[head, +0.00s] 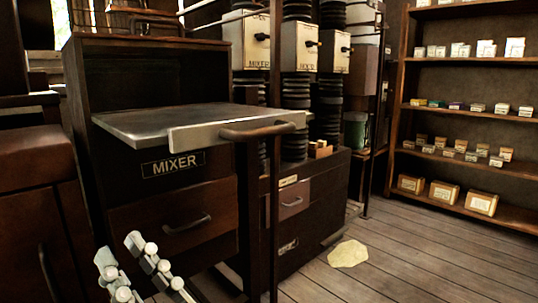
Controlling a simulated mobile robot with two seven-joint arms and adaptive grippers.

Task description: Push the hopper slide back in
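The hopper slide (160,121) is a flat grey metal tray sticking out of the front of a dark wooden cabinet marked MIXER. Its pale front plate (190,135) carries a brown bar handle (258,130) toward the right end. My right gripper (137,258) is at the bottom left of the head view, low in front of the cabinet and below the slide. Its two pale fingers are spread apart with nothing between them. It is clear of the slide and handle. My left gripper is not in view.
Below the slide is a drawer with a handle (187,225). White boxes with levers (300,47) stand behind. Shelves (470,93) with small boxes line the right. The wooden floor at right is open, with a yellowish patch (348,253).

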